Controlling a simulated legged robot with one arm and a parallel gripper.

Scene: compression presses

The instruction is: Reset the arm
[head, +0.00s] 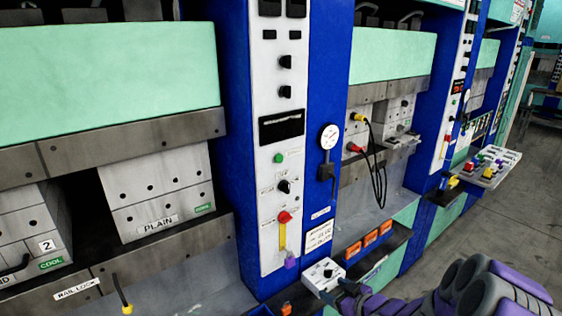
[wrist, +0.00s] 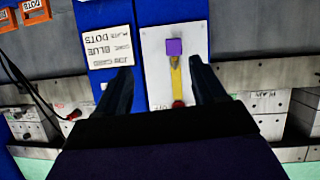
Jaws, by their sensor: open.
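My gripper (wrist: 160,66) is open in the wrist view, its two dark fingers spread with nothing between them. Beyond the fingertips, that upside-down view shows a white control panel (wrist: 154,40) with a yellow lever (wrist: 176,75) tipped by a purple block (wrist: 174,47). In the head view, my gripper (head: 347,290) is low at centre right, partly cut off by the bottom edge, with my purple and grey arm behind it. The same yellow lever (head: 282,235) hangs down on the panel, its purple end (head: 291,261) left of and above my gripper. They look apart.
A white box with knobs (head: 323,273) sits close beside my gripper. Orange bins (head: 370,239) line a dark ledge. A press with a PLAIN block (head: 158,190) stands left; another with hanging black cables (head: 378,175) stands behind. Grey floor (head: 490,215) is clear at right.

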